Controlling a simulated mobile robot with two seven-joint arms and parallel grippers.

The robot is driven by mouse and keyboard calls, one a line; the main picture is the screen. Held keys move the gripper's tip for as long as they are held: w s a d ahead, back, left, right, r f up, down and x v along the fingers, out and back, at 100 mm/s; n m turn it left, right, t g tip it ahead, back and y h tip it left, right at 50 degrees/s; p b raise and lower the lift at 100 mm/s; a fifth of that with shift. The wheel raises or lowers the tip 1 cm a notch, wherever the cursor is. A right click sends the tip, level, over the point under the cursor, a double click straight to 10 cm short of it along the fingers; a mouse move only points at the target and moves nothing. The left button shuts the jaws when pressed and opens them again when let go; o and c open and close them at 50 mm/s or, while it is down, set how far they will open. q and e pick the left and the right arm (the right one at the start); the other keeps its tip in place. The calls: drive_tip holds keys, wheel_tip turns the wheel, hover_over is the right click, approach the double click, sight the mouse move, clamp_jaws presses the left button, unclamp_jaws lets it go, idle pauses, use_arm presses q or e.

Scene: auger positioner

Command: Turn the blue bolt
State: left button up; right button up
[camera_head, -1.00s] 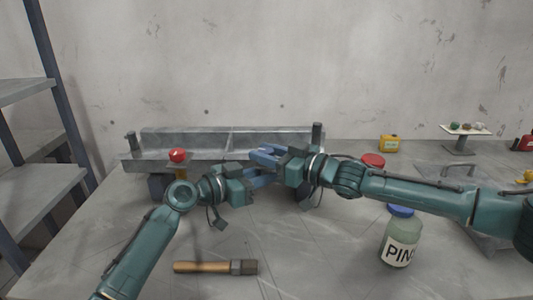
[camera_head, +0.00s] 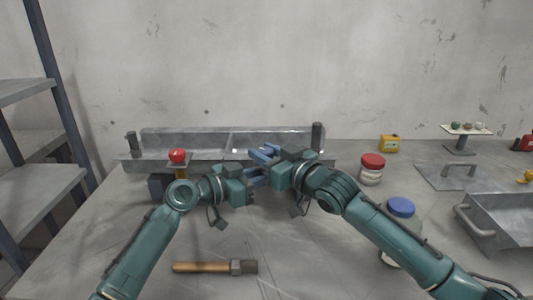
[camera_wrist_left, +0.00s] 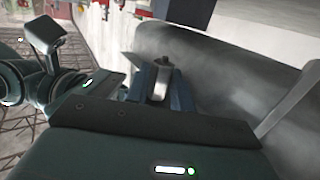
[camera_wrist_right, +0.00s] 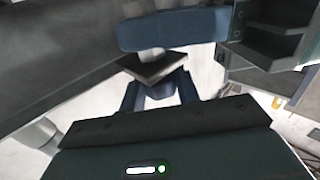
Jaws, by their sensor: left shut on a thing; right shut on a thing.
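My left gripper (camera_head: 258,180) is at the front of the long grey metal beam (camera_head: 210,142). In the left wrist view its blue fingers are closed on a grey metal piece (camera_wrist_left: 161,82). My right gripper (camera_head: 265,154) is close beside it, just behind in the head view. In the right wrist view its blue fingers are closed at a dark square-edged piece (camera_wrist_right: 155,68) with a short pale shaft. A blue bar there, by the left gripper's body, looks like a left finger. I cannot pick out the blue bolt for certain; the grippers cover that spot.
A red knob (camera_head: 177,155) stands at the beam's left end. A red-lidded jar (camera_head: 372,170) and a blue-lidded jar (camera_head: 401,208), partly behind my right arm, stand right. A metal tray (camera_head: 505,218) is farther right.

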drive_tip(key=shift+s+a+m+t+h, duration=0.1)
drive_tip(key=shift+a+m+t+h, duration=0.05)
drive_tip(key=shift+m+t+h, duration=0.5)
drive_tip(key=o, duration=1)
drive_tip(key=shift+c, duration=0.2)
drive_tip(key=shift+d, duration=0.2)
drive_tip(key=v, duration=1.2)
